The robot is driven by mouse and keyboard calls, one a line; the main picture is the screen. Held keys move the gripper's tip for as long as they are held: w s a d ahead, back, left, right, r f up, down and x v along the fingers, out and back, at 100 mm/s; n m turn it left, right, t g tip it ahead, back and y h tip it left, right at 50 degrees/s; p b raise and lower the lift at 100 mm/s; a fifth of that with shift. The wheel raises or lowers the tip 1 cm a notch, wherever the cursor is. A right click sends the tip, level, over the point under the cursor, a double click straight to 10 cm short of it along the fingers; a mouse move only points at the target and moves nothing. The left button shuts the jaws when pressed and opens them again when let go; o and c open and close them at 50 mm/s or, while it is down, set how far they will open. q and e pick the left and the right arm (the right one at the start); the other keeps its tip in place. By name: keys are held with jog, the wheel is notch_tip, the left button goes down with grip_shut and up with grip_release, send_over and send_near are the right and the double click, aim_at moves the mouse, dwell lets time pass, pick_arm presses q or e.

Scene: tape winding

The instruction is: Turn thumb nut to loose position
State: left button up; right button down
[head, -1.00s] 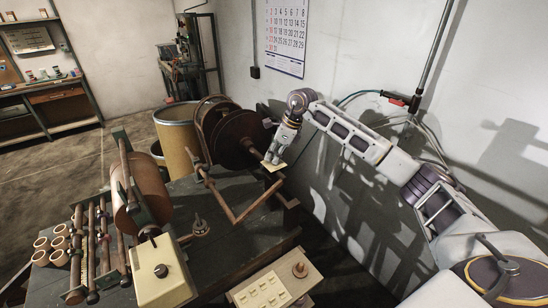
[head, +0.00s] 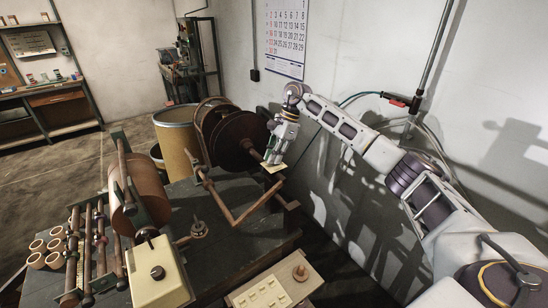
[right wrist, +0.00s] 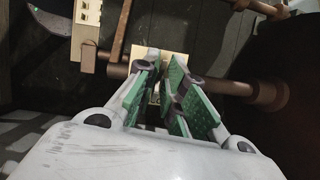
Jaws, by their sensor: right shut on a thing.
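My right gripper (head: 271,160) is at the near end of the brown shaft of the dark reel (head: 240,142), fingers pointing down. In the right wrist view its green-padded fingers (right wrist: 165,75) are close together around something at the shaft. I take this to be the thumb nut, but the fingers hide it, so its shape and angle cannot be made out. A small pale plate (head: 275,168) shows just beyond the fingertips; it also shows in the right wrist view (right wrist: 146,58). The brown shaft (right wrist: 235,86) runs to the right there. My left gripper is out of view.
A bent brown bar (head: 238,217) reaches forward from the reel over the dark bench (head: 245,240). A roller machine with a cream box (head: 158,272) stands at left. A control panel (head: 268,289) is in front. The wall is close behind my right arm.

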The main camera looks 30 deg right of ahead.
jog(key=shift+n, duration=0.6)
jog(key=c, duration=1.7)
grip_release()
jog(key=shift+o, duration=0.2)
jog(key=v, duration=1.2)
jog(key=shift+w, duration=0.25)
jog(key=shift+f, duration=0.1)
